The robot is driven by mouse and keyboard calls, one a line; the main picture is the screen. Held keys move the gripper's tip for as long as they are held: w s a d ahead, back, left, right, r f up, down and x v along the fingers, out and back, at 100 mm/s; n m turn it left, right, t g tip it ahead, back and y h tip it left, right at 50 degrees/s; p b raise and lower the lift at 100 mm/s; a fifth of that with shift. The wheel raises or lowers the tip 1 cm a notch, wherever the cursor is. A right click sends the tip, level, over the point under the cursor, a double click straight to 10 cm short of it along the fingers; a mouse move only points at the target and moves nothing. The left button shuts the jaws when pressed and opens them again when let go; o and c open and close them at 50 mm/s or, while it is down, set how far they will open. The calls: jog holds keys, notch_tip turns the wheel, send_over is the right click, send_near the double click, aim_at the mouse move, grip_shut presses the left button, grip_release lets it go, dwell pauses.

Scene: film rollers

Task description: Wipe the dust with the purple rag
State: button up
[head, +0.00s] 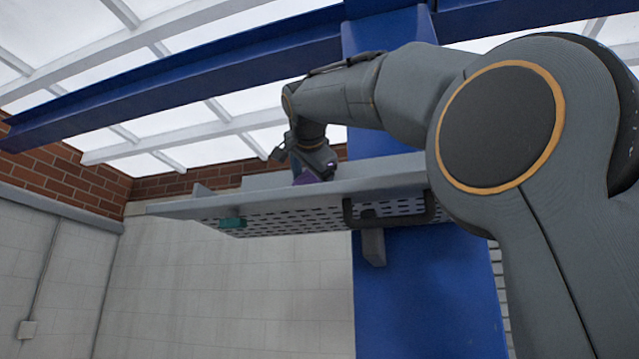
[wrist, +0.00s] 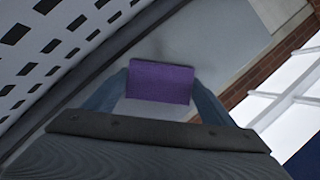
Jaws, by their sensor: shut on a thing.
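My gripper (head: 316,168) is at the top of a raised grey shelf (head: 270,197), seen from below in the head view. It is shut on the purple rag (wrist: 160,82), which shows between the two blue-grey fingers in the wrist view. A faint dark smudge, perhaps dust (wrist: 172,46), lies on the pale surface beyond the rag. I cannot tell whether the rag touches the surface. The shelf's edge hides most of its top in the head view.
A blue column (head: 425,290) stands behind. A brick wall (wrist: 275,66) borders the surface in the wrist view.

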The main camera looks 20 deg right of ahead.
jog(key=shift+w+a, duration=0.2)
jog(key=shift+a, duration=0.05)
jog(key=shift+s+a+b, duration=0.4)
jog(key=shift+s+a, duration=0.1)
jog(key=shift+s, duration=0.15)
jog(key=shift+s+a+b, duration=0.4)
jog(key=shift+s+a, duration=0.2)
jog(key=shift+s, duration=0.3)
jog(key=shift+s+a+b, duration=0.35)
jog(key=shift+s+a, duration=0.25)
jog(key=shift+s, duration=0.3)
jog(key=shift+s+a+b, duration=0.25)
jog(key=shift+s+a, duration=0.2)
jog(key=shift+s, duration=0.2)
jog(key=shift+s+a+b, duration=0.25)
jog(key=shift+s+a, duration=0.2)
jog(key=shift+s, duration=0.15)
jog(key=shift+w+d, duration=0.1)
